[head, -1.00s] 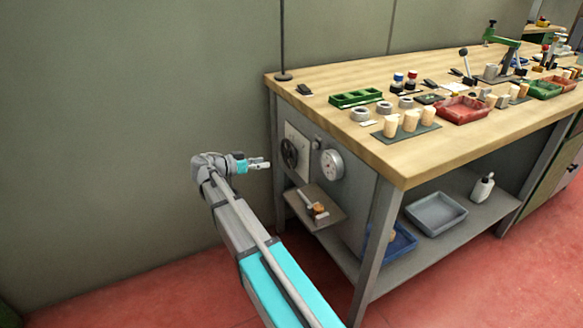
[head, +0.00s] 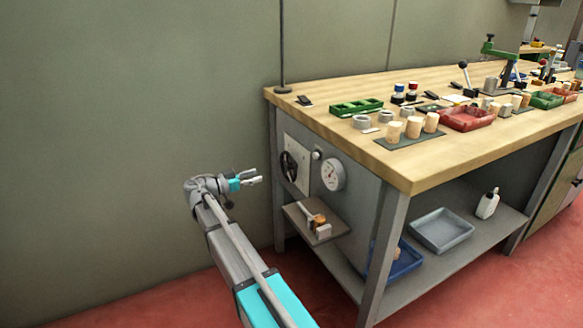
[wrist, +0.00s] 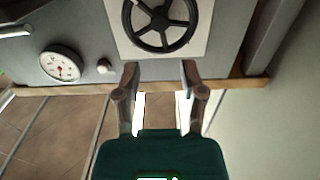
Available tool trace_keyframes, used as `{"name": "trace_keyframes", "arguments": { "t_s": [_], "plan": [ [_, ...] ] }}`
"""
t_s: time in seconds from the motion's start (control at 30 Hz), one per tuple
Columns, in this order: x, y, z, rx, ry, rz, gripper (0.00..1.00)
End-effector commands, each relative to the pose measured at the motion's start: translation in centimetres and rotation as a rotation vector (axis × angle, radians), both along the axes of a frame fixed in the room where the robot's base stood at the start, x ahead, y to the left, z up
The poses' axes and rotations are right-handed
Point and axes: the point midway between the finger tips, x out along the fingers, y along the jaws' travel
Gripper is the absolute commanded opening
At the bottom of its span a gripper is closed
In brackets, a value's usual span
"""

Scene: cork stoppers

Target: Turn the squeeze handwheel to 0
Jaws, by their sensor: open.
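The black spoked handwheel (head: 288,167) is mounted on a pale plate on the end panel of the workbench. It also shows at the top of the wrist view (wrist: 160,22), beyond my fingertips. A round white dial with a needle (head: 332,175) sits beside it, and in the wrist view the dial (wrist: 60,64) is left of the wheel. Its numbers are too small to read. My gripper (head: 258,176) is open and empty, left of the wheel and apart from it. In the wrist view the fingers of my gripper (wrist: 159,80) point toward the wheel.
A small knob (wrist: 103,66) sits between dial and wheel. A small shelf (head: 330,233) with a wooden-headed item juts out below them. The wooden benchtop (head: 440,155) carries trays and corks.

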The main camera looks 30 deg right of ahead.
Motion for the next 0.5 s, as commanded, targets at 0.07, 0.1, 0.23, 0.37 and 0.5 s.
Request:
{"name": "trace_keyframes", "arguments": {
  "t_s": [0.07,0.1,0.23,0.37,0.5],
  "plan": [
    [0.0,-0.4,0.0,0.0,0.0,-0.001,0.53],
    [0.0,-0.6,0.0,0.0,0.0,-0.001,0.53],
    [0.0,-1.7,0.0,0.001,0.001,-0.002,0.53],
    [0.1,-3.3,0.0,0.001,0.001,-0.002,0.53],
    [0.1,-5.4,0.0,0.001,0.001,-0.002,0.53]
  ]
}}
